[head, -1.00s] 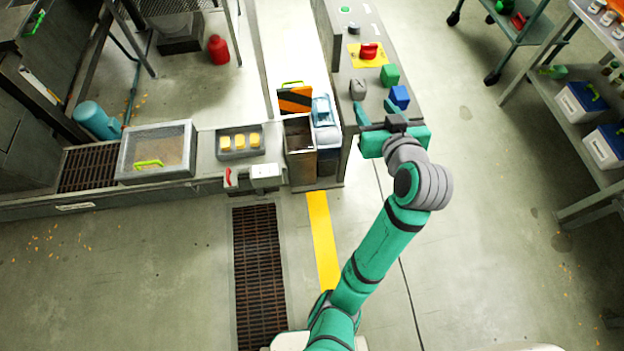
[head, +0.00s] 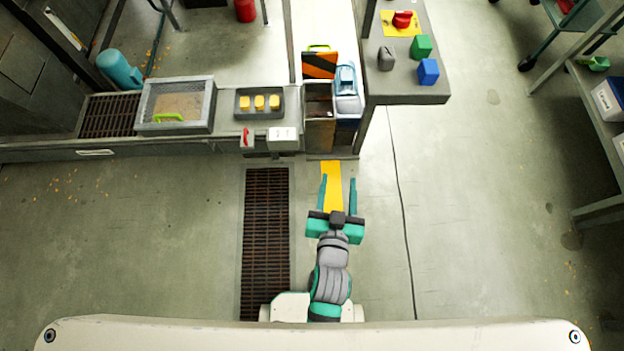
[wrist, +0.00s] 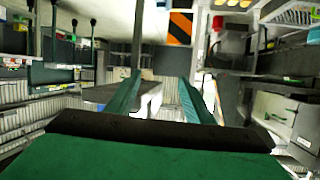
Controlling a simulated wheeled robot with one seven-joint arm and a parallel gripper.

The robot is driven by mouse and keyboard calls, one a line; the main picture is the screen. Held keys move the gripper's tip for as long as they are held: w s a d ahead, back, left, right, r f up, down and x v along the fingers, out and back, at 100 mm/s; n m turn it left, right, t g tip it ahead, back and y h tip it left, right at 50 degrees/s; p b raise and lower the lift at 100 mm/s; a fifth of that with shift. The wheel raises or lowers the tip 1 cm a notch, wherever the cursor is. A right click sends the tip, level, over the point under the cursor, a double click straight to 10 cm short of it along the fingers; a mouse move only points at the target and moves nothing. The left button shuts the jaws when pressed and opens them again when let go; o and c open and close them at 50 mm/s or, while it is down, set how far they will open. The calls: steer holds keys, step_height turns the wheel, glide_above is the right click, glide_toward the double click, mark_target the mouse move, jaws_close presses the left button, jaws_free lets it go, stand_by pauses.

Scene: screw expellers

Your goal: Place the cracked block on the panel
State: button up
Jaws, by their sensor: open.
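A grey, rough-edged block (head: 386,58) stands on the grey table at the upper right in the head view. Its cracks are too small to make out, but it is the only block that looks irregular. A green block (head: 421,46) and a blue block (head: 428,72) stand to its right. A yellow plate (head: 402,24) with a red knob lies behind them; I cannot tell whether this is the panel. My gripper (head: 338,180) is open and empty over the floor, in front of the bench and well short of the table. Its open fingers (wrist: 160,76) also show in the wrist view.
The grey table (head: 408,98) ends in a front edge. Left of it are an open bin (head: 320,108), a striped orange-black board (head: 320,65), a tray (head: 244,108) of yellow pieces and a mesh-covered box (head: 175,103). The floor around my arm is clear.

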steer(key=s+a+r, duration=0.1)
steer(key=s+a, duration=0.1)
steer(key=s, duration=0.3)
steer(key=s+a+n+t+y, duration=0.1)
steer(key=s+a, duration=0.1)
steer(key=s, duration=0.4)
steer(key=s+a+r+n, duration=0.1)
steer(key=s+a, duration=0.1)
steer(key=s, duration=0.3)
steer(key=shift+s+a+r+y, duration=0.3)
steer(key=shift+y, duration=0.1)
